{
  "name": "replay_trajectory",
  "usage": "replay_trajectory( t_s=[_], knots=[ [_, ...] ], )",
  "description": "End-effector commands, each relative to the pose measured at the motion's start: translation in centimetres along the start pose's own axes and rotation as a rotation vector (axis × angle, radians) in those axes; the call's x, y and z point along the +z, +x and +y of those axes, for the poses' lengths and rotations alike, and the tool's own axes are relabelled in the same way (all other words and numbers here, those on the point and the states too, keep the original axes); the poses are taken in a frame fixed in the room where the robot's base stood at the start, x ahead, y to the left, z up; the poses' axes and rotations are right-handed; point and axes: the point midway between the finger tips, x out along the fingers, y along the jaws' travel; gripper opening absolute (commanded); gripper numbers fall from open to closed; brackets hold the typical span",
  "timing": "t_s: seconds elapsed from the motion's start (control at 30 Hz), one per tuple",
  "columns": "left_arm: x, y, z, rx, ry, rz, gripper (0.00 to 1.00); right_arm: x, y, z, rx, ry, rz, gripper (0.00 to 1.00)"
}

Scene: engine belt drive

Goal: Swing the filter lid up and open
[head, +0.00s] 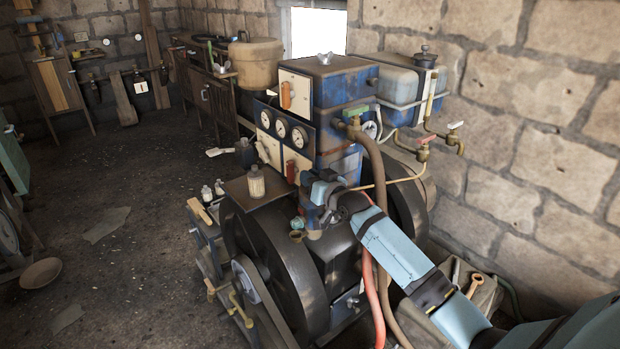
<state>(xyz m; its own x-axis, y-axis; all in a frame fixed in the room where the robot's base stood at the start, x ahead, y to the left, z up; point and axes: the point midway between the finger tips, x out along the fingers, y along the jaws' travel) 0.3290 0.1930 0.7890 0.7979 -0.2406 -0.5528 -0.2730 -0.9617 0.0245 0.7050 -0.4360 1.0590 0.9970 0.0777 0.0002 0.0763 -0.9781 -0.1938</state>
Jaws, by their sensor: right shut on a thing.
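The small blue filter body (312,219) shows just below the gripper, beside a teal round cap (297,222). My left gripper is not in view.
Above stands a blue box (343,88) with a wing nut on top. A gauge panel (282,128) is to the left, a dark flywheel (262,262) below. A brown hose (377,165) and red hose (371,280) run near my right arm. An oil bottle (256,182) stands on a ledge left.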

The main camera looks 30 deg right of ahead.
Motion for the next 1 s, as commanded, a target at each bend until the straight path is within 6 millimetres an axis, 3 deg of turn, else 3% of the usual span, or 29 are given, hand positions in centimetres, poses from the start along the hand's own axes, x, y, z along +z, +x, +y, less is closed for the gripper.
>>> replay_trajectory(
  t_s=[0.37, 1.0],
  knots=[
    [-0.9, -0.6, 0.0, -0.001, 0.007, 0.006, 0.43, -1.0, 0.0, 0.6, -0.001, 0.107, -0.002, 0.00],
    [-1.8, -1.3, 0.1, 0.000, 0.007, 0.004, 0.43, -3.7, 0.0, 5.4, -0.001, 0.642, -0.002, 0.00]
  ],
)
